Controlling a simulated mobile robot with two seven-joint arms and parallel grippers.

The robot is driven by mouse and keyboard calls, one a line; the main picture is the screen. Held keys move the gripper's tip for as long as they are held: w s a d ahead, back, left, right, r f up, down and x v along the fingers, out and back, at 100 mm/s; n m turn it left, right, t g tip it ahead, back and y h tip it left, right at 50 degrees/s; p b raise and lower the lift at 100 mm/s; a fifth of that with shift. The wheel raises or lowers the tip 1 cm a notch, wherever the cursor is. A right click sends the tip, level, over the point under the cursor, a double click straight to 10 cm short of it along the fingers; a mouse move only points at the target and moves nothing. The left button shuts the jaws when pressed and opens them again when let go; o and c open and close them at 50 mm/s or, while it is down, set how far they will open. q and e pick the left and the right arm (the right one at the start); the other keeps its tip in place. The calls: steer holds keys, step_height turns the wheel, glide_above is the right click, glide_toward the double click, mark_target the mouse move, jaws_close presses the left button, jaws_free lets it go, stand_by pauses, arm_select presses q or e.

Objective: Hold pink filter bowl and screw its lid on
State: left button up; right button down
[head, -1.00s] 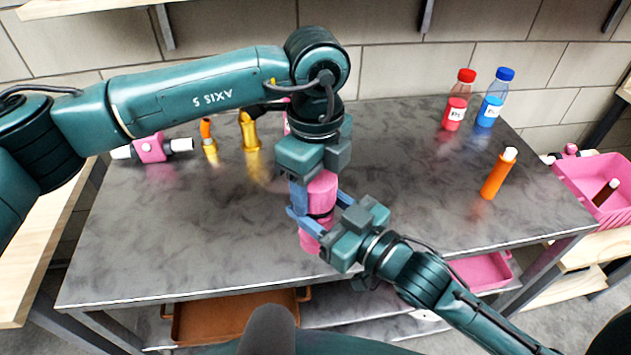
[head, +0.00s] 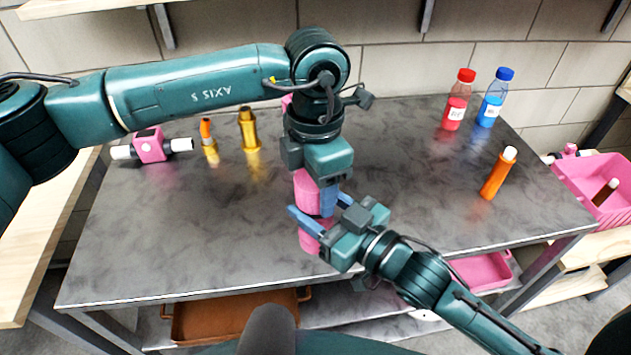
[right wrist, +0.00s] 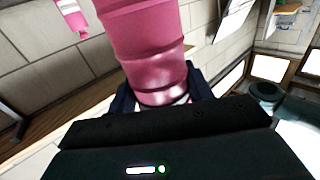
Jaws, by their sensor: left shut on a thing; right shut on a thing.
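The pink filter bowl (head: 310,240) is upright near the front middle of the metal table. My right gripper (head: 318,216) is shut around it from the right; its blue fingers lie on either side. In the right wrist view the pink bowl (right wrist: 150,45) fills the upper middle, between the dark fingers. The pink lid (head: 306,192) sits directly above the bowl, in line with it. My left gripper (head: 318,187) points down from above and is shut on the lid. The seam between lid and bowl is mostly hidden by the fingers.
A pink housing with white pipe ends (head: 150,146), an orange-tipped brass part (head: 209,145) and a brass fitting (head: 250,130) stand at back left. Red (head: 456,100) and blue (head: 492,98) bottles and an orange cylinder (head: 496,175) stand right. A pink bin (head: 598,180) is beyond the table.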

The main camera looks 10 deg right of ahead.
arm_select(q)
steer(key=m, duration=0.4)
steer(key=shift+m, duration=0.3)
steer(key=m, duration=0.8)
steer(key=shift+m, duration=0.3)
steer(key=m, duration=0.4)
steer(key=o, duration=1.1)
steer(key=shift+r, duration=0.1)
step_height(320, 180, up, 4)
steer(key=shift+r, duration=0.15)
steer(key=shift+c, duration=0.5)
